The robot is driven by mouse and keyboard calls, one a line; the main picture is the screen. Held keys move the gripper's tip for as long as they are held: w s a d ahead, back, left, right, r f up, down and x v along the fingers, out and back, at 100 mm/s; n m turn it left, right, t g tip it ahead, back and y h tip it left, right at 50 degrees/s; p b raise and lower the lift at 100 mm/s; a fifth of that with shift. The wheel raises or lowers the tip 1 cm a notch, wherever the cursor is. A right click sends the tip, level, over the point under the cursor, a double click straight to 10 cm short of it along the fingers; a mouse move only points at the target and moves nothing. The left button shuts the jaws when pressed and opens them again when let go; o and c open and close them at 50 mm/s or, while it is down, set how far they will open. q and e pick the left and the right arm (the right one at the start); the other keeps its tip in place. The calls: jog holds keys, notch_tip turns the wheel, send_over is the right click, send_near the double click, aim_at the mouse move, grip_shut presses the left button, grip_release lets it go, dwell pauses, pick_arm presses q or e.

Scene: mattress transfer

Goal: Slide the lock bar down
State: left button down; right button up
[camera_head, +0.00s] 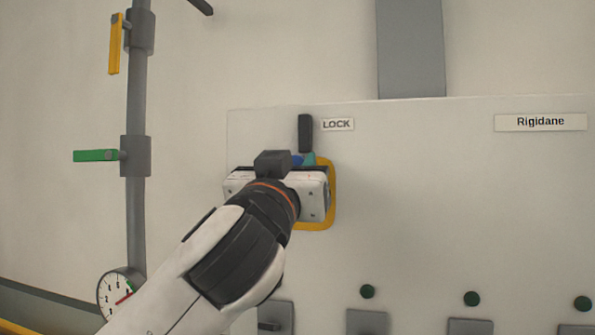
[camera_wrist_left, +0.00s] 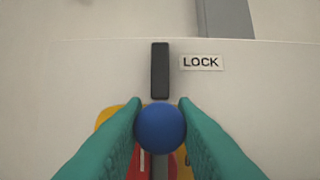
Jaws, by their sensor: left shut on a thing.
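The lock bar track shows as a dark upright bar (camera_head: 305,132) beside the LOCK label (camera_head: 338,124) on the light panel. It also shows in the left wrist view (camera_wrist_left: 160,70), above a blue round knob (camera_wrist_left: 160,129). My left gripper (camera_head: 305,160) is in front of the panel, just below the dark bar. In the wrist view its teal fingers are shut on the blue knob, one on each side. A yellow surround (camera_head: 328,195) with red parts (camera_wrist_left: 138,164) lies behind the fingers, mostly hidden. My right gripper is not in view.
A grey pipe (camera_head: 137,190) with yellow (camera_head: 114,45) and green (camera_head: 95,155) handles and a gauge (camera_head: 117,292) stands at the left. The panel right of the gripper is clear.

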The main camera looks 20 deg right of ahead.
pick_arm(q)
jog(key=shift+w+d+f, duration=0.1)
jog(key=shift+d+f, duration=0.05)
jog(key=shift+f, duration=0.2)
jog(key=c, duration=1.6)
grip_release()
jog(key=o, duration=0.3)
jog(key=shift+o, duration=0.3)
jog(key=shift+r, duration=0.1)
jog(key=shift+a, duration=0.2)
jog(key=b+v, duration=0.6)
jog(key=v, duration=0.6)
jog(key=shift+b, duration=0.35)
